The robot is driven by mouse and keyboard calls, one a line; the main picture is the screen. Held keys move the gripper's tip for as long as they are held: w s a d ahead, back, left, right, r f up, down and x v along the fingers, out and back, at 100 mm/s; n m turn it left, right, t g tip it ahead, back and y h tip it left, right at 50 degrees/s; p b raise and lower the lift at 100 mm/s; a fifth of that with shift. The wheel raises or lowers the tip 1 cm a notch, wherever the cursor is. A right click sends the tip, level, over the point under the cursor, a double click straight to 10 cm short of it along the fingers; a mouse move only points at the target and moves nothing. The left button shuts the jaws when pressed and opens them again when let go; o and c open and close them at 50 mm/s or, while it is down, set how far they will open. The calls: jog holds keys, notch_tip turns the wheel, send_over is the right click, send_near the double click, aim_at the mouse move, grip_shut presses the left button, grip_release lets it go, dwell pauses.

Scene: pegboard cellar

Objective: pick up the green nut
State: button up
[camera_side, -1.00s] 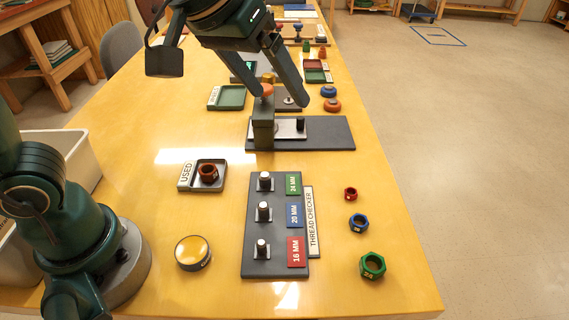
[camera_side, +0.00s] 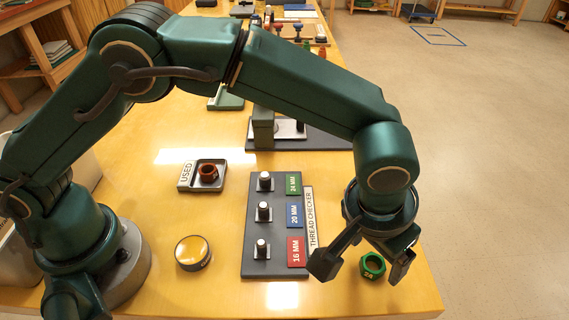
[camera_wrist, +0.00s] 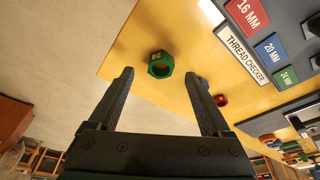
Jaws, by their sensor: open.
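The green nut (camera_side: 372,265) is a hexagonal ring marked 24, lying flat on the yellow table near its front right corner. My gripper (camera_side: 362,272) is open above the table, with one finger to the left of the nut and one to the right in the side view. In the wrist view the green nut (camera_wrist: 161,65) sits beyond the fingertips, between their lines, and my gripper (camera_wrist: 160,78) holds nothing. The nut is not touched in the wrist view.
The thread checker board (camera_side: 257,225) with several white-topped pegs stands left of the nut. A yellow-topped round tin (camera_side: 193,252) and a USED tray (camera_side: 222,165) holding a brown nut are further left.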

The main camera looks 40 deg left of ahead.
aim_at(373, 268)
jog(key=shift+x, duration=1.5)
grip_shut()
jog(key=shift+r, duration=0.2)
jog(key=shift+r, duration=0.25)
notch_tip(373, 268, up, 3)
jog(key=shift+r, duration=0.2)
jog(key=w+a+r, duration=0.3)
jog(key=a+r, duration=0.3)
jog(key=a, duration=0.5)
jog(key=shift+a+r, duration=0.2)
jog(key=shift+r, duration=0.2)
